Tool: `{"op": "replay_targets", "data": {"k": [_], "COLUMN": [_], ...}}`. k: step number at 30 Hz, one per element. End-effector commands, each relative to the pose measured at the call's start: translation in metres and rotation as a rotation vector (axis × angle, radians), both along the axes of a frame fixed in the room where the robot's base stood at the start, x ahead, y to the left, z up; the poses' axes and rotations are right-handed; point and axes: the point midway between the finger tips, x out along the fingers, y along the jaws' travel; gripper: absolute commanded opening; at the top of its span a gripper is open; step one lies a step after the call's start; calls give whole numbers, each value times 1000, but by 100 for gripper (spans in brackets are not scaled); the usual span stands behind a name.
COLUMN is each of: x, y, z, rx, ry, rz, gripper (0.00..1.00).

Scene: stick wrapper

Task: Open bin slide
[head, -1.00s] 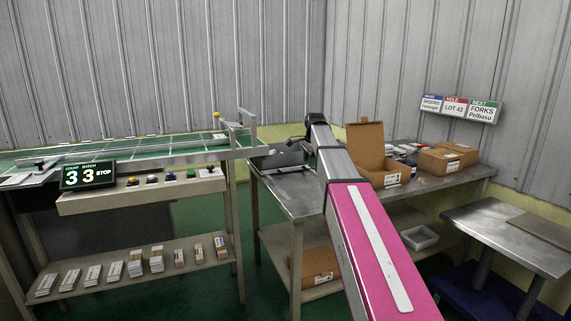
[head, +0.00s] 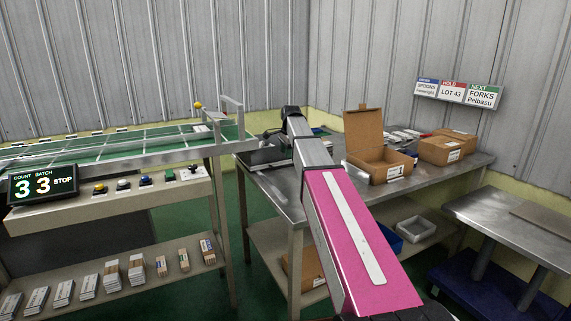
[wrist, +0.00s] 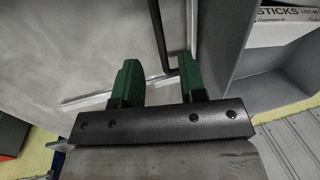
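In the wrist view my gripper (wrist: 158,72) has two green fingers standing apart, with no object clearly between them. A thin dark bar (wrist: 160,35), bent at its end, shows just beyond and between the fingertips; I cannot tell whether they touch it. A grey-walled bin (wrist: 225,70) lies just right of the fingers and holds a white pack with "STICKS" printed on it. A pale metal strip runs beside its wall. I cannot tell which part is the slide.
The steel table (head: 262,190) carries an open carton (head: 372,165), closed cartons (head: 440,150) and packs. A green conveyor (head: 120,150) with a button panel (head: 110,190) stands left. A smaller steel table (head: 515,230) stands right. Green floor shows between conveyor and table.

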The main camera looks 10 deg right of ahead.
Motion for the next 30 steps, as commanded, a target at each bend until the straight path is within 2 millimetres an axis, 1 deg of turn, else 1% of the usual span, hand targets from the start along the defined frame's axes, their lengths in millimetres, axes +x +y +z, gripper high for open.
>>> {"op": "replay_targets", "data": {"k": [1, 3, 9, 15, 23, 24, 26, 27, 30], "x": [1, 4, 9, 11, 11, 11, 11, 11, 11], "y": [1, 1, 3, 4, 4, 4, 4, 4, 4], "z": [-11, -22, -48, -59, -60, -60, -60, -60, -60], "rx": [0, 0, 0, 0, 0, 0, 0, 0, 0], "ry": [2, 1, 1, 0, 0, 0, 0, 0, 0], "rz": [0, 0, 0, 0, 0, 0, 0, 0, 0], "gripper": [38, 38, 38, 38, 38, 32, 12, 0, 0]}}
